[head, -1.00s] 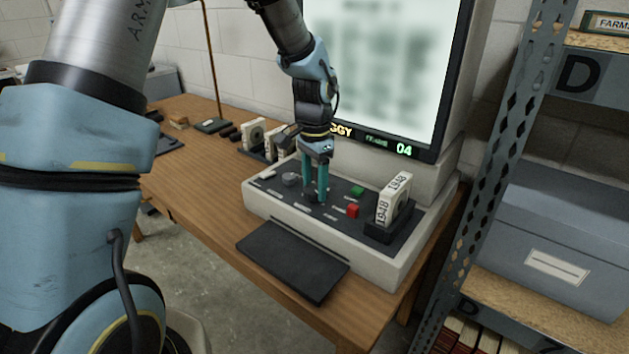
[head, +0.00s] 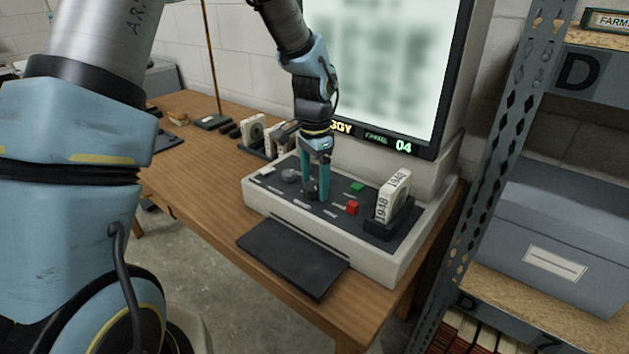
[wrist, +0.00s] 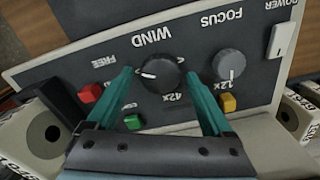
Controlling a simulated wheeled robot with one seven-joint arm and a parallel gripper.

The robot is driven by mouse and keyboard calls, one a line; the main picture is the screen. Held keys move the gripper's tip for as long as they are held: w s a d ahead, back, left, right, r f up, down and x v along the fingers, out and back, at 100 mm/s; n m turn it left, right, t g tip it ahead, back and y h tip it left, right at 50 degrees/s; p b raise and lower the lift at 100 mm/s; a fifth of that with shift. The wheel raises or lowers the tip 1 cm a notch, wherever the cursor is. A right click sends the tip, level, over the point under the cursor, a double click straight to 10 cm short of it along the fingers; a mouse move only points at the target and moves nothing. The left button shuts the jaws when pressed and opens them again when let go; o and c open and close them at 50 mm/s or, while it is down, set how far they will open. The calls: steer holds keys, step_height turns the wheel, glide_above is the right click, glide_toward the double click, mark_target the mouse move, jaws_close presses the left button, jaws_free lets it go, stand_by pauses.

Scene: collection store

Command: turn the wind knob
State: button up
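The wind knob (wrist: 160,74) is a round dark knob under the label WIND on the reader's black control panel. Its white mark points to the left in the wrist view. My gripper (wrist: 156,71) is over the panel with its two teal fingers apart, one on each side of the knob. A small gap shows between the left finger and the knob; the right finger looks very close to it, and I cannot tell whether it touches. In the head view my gripper (head: 316,194) points down at the panel and its fingers mostly hide the knob.
The grey focus knob (wrist: 229,65), red button (wrist: 90,92), green button (wrist: 132,122) and yellow button (wrist: 228,103) sit close around the fingers. A film box marked 1948 (head: 393,197) stands at the panel's right. The lit screen (head: 378,65) rises behind; metal shelving (head: 510,130) is at right.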

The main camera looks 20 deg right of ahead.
mark_target(314, 185)
step_height(314, 185, up, 11)
steer(key=shift+f+b, duration=0.1)
steer(key=shift+b, duration=0.55)
stand_by(0.4)
steer(key=s+a+f+n, duration=0.1)
steer(key=a+n, duration=0.4)
steer(key=a, duration=0.5)
steer(key=s+a+f+n+t, duration=0.1)
steer(key=a+n, duration=0.4)
steer(key=a, duration=0.5)
steer(key=s+a+f+n, duration=0.2)
steer(key=a+n, duration=0.3)
steer(key=a, duration=0.6)
steer(key=shift+s+a+f+t, duration=0.15)
steer(key=shift+f+t, duration=0.15)
steer(key=shift+f, duration=0.35)
